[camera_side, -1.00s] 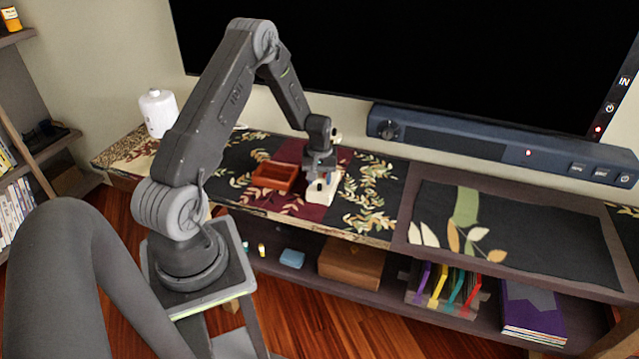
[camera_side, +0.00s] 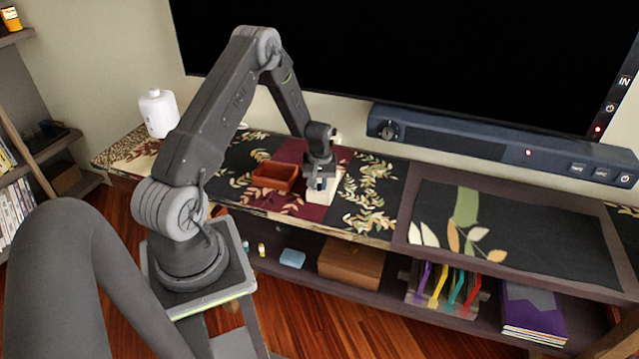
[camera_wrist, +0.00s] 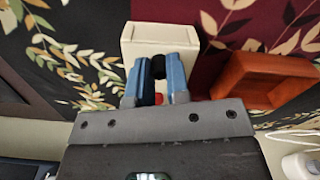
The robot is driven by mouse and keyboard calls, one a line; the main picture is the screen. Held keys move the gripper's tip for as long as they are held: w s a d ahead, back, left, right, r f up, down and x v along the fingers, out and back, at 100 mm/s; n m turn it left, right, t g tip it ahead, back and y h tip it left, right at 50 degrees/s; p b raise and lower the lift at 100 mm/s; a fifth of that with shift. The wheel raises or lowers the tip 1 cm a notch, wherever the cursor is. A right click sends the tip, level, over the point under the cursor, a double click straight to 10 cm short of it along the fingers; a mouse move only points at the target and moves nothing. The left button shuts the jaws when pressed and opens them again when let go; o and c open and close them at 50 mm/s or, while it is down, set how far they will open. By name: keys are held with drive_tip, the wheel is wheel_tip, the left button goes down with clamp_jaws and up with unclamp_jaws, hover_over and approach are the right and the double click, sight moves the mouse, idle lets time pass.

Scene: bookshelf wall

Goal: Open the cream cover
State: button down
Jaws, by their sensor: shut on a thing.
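The cream cover (camera_wrist: 160,38) is a pale, squarish piece in the wrist view, with a dark round knob (camera_wrist: 157,66) between my blue fingers. My gripper (camera_wrist: 160,62) is shut on this knob. A small red patch (camera_wrist: 158,98) shows between the fingers, nearer the palm. In the side view my gripper (camera_side: 322,186) is low over the cream piece (camera_side: 324,198), hiding much of it. I cannot tell how far the cover stands open.
An open orange-red wooden box (camera_side: 275,176) stands just left of the cream piece; the wrist view shows it at right (camera_wrist: 262,80). A dark soundbar (camera_side: 480,140) lies behind to the right. The dark cloth (camera_side: 520,235) at right is bare.

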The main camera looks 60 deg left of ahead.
drive_tip(key=shift+s, duration=0.1)
drive_tip(key=s+d, duration=0.4)
drive_tip(key=d, duration=0.1)
drive_tip(key=shift+s, duration=0.1)
idle(0.3)
drive_tip(key=c, duration=1.1)
unclamp_jaws()
wheel_tip(320, 180, up, 14)
